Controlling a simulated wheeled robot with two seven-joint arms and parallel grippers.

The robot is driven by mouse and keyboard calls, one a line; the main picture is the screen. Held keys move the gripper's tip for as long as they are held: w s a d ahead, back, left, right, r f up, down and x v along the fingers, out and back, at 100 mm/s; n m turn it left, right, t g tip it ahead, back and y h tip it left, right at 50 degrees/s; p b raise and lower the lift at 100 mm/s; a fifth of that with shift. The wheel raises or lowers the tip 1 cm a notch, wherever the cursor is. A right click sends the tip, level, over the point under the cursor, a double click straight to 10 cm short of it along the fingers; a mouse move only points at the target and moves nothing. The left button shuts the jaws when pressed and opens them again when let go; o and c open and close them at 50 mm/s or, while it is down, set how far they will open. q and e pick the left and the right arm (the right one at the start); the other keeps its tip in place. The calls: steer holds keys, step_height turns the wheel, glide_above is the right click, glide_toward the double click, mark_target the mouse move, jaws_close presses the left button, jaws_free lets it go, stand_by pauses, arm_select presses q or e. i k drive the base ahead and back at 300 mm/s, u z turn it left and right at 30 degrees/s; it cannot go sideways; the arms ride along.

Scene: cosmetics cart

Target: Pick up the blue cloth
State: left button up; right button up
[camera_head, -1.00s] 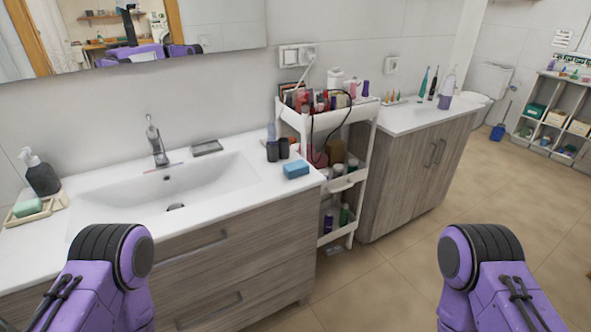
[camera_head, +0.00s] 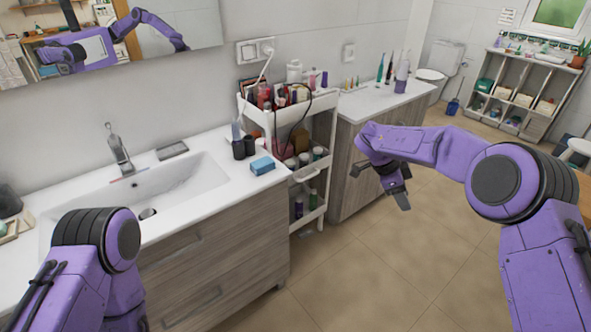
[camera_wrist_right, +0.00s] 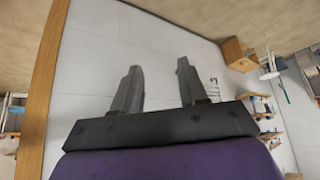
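A small blue block-shaped item (camera_head: 262,165), which looks like the folded blue cloth, lies on the white washbasin counter near its right front corner. My right gripper (camera_head: 380,183) is up in the air to the right of it, in front of the far cabinet and well apart from the cloth. In the right wrist view its two fingers (camera_wrist_right: 158,85) are spread with nothing between them. The cloth does not show in that view. My left arm enters at the lower left of the head view, but its gripper is out of frame.
A white cart (camera_head: 320,104), crowded with bottles and cosmetics, stands right of the washbasin cabinet. A second cabinet (camera_head: 345,150) is beyond it. The tiled floor (camera_head: 370,265) in front is clear.

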mark_target(262, 165)
steer(key=z, duration=0.95)
steer(key=i, duration=0.85)
steer(key=u, duration=2.55)
